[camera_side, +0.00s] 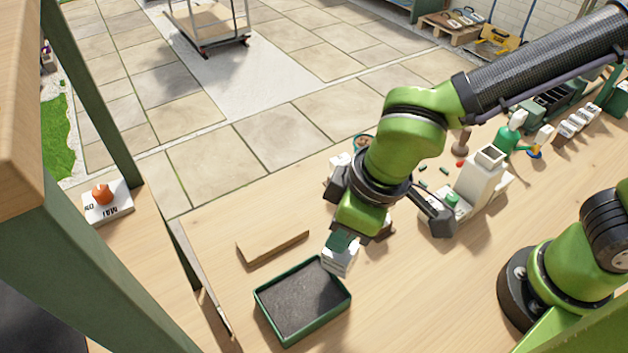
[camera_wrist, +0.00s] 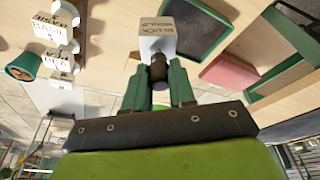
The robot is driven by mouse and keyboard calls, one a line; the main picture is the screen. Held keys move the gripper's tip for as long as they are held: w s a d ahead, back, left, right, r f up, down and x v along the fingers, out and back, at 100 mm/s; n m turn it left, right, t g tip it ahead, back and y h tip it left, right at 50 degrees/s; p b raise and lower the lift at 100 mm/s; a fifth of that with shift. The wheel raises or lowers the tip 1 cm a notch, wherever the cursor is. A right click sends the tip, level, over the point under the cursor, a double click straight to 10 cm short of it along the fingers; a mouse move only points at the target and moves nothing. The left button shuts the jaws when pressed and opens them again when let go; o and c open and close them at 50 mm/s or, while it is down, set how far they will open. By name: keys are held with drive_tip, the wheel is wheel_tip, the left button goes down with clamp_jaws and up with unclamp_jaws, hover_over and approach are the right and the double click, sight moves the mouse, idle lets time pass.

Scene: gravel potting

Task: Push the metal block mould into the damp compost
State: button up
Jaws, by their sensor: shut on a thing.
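The metal block mould (camera_side: 340,258) is a pale box hanging below my gripper (camera_side: 345,240). In the wrist view, the mould (camera_wrist: 158,38) shows a face lettered "BLOCK MOULD", and my gripper (camera_wrist: 158,75) is shut on its dark round handle. The green tray of dark compost (camera_side: 288,338) stands on the bench. In the side view the mould overlaps the tray's upper right corner and seems to be above it; the exact gap cannot be told. In the wrist view the tray (camera_wrist: 205,25) lies just right of the mould. The compost surface looks flat.
A wooden board (camera_side: 272,246) lies just behind the tray. A white box with an orange knob (camera_side: 102,195) sits on the left ledge. A cream dispenser-like device (camera_side: 480,182) stands to the right. Labelled white blocks (camera_wrist: 55,35) and a green pot (camera_wrist: 22,66) are at the wrist view's left.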

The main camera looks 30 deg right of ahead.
drive_tip(key=a+f+n+g+y, duration=0.1)
drive_tip(key=a+f+n+g, duration=0.2)
drive_tip(key=a+n, duration=0.4)
drive_tip(key=shift+f+n, duration=0.35)
drive_tip(key=shift+n, duration=2.65)
drive_tip(key=shift+w+f, duration=0.1)
drive_tip(key=shift+f, duration=0.4)
wheel_tip(320, 180, up, 6)
